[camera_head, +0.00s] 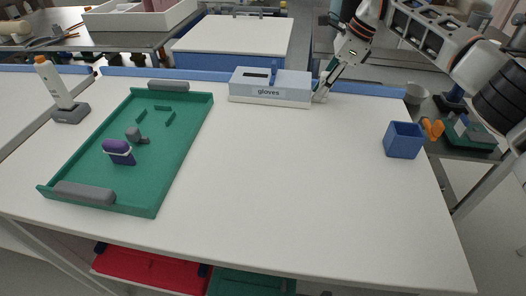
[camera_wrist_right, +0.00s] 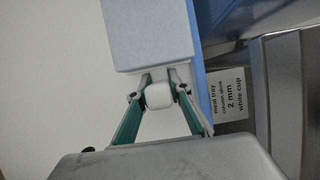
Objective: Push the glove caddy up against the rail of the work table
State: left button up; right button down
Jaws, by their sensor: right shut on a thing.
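The glove caddy (camera_head: 270,92), a light blue box marked "gloves" on a white base, stands at the far edge of the white work table (camera_head: 290,170). The blue rail (camera_head: 375,89) runs along that far edge, right behind the caddy. In the right wrist view the caddy (camera_wrist_right: 147,32) lies alongside the blue rail (camera_wrist_right: 199,75), with no clear gap; I cannot tell whether they touch along the whole length. My right gripper (camera_head: 321,95) is at the caddy's right end, its fingers shut on a white knob (camera_wrist_right: 159,96) there. My left gripper is not in view.
A green tray (camera_head: 180,150) with grey handles and small items lies on the left. A bottle on a grey stand (camera_head: 70,112) is beyond it. A blue open box (camera_head: 403,140) stands near the right edge. The table's middle and front are clear.

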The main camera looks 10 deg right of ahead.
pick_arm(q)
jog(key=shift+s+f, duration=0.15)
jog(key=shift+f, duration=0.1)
pick_arm(e)
jog(key=shift+d+f, duration=0.1)
dwell(0.6)
jog(key=c, duration=1.8)
grip_release()
jog(key=shift+o, duration=0.2)
